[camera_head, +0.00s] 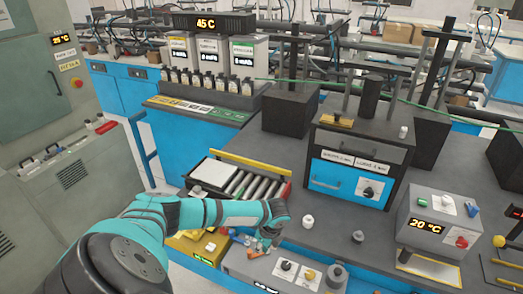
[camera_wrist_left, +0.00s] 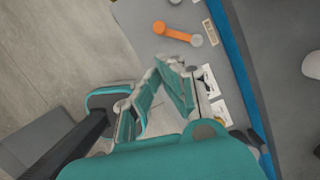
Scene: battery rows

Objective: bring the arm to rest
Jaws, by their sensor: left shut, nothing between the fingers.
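My left arm reaches in from the left in the head view, teal and grey. Its gripper (camera_head: 262,244) is low at the centre, over the left end of a grey control box (camera_head: 240,264). Its fingers are small and partly hidden by the wrist there. In the left wrist view the gripper (camera_wrist_left: 170,72) is shut, with its teal and grey fingers together and nothing held. An orange lever (camera_wrist_left: 172,32) with round ends lies on the grey surface just beyond the fingertips. My right gripper is in neither view.
A roller tray (camera_head: 240,182) with a white plate is behind the arm. A blue-fronted press (camera_head: 350,165) stands on the dark bench, with a grey box reading 20 °C (camera_head: 432,222) at right. A white knob (camera_head: 308,221) and a grey knob (camera_head: 358,237) stand near the gripper.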

